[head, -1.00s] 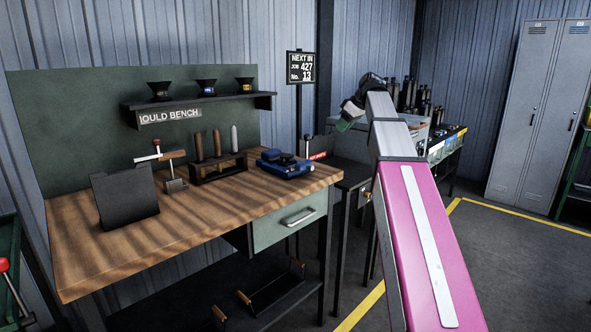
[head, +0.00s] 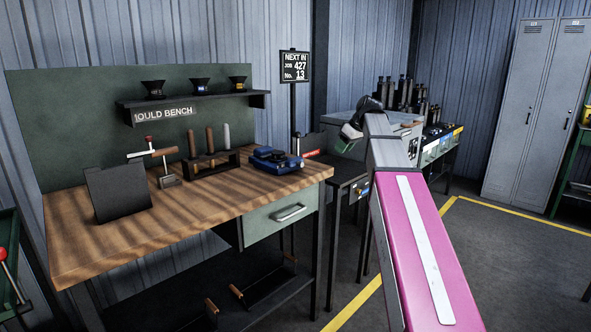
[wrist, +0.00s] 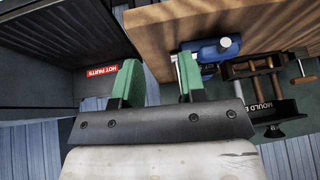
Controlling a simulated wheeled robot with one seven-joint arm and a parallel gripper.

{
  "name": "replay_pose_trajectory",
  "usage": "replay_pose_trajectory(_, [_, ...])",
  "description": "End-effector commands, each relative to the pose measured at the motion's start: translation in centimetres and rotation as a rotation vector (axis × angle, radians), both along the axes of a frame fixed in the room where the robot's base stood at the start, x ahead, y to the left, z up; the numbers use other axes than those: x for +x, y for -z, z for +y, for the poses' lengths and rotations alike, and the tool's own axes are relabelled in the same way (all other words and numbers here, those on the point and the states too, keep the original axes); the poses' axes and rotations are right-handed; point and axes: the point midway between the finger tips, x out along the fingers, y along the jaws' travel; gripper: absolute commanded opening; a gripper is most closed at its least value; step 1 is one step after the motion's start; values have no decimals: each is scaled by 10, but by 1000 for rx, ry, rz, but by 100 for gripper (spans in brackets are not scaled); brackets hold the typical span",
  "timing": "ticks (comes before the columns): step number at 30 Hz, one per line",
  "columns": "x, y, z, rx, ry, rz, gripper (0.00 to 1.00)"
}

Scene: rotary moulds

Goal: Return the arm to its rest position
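My arm (head: 422,235), with its pink link, reaches forward from the lower right of the head view. Its far end is bent over to the left. My gripper (head: 348,132) is small there, with a bit of green finger showing, beside the bench's right end. In the wrist view my gripper (wrist: 160,82) shows two green fingers standing well apart. Nothing is between them, so it is open and empty.
The wooden mould bench (head: 240,200) fills the left, with a blue vise-like device (head: 275,160) near its right end. A dark bin labelled hot parts (wrist: 40,85) lies left of the fingers. Lockers (head: 535,110) stand at the right. The floor in front of them is clear.

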Motion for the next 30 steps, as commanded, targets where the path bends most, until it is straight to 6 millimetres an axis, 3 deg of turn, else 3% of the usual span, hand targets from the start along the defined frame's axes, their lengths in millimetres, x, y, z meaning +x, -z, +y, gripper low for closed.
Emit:
replay_pose_trajectory(5, [-14, 56, 1, -13, 81, 61, 38])
replay_pose_trajectory(14, [-55, 177, 2, -58, 281, 194, 38])
replay_pose_trajectory(21, [-100, 265, 0, -108, 436, 283, 38])
replay_pose_trajectory(30, [-169, 358, -2, -182, 616, 372, 38])
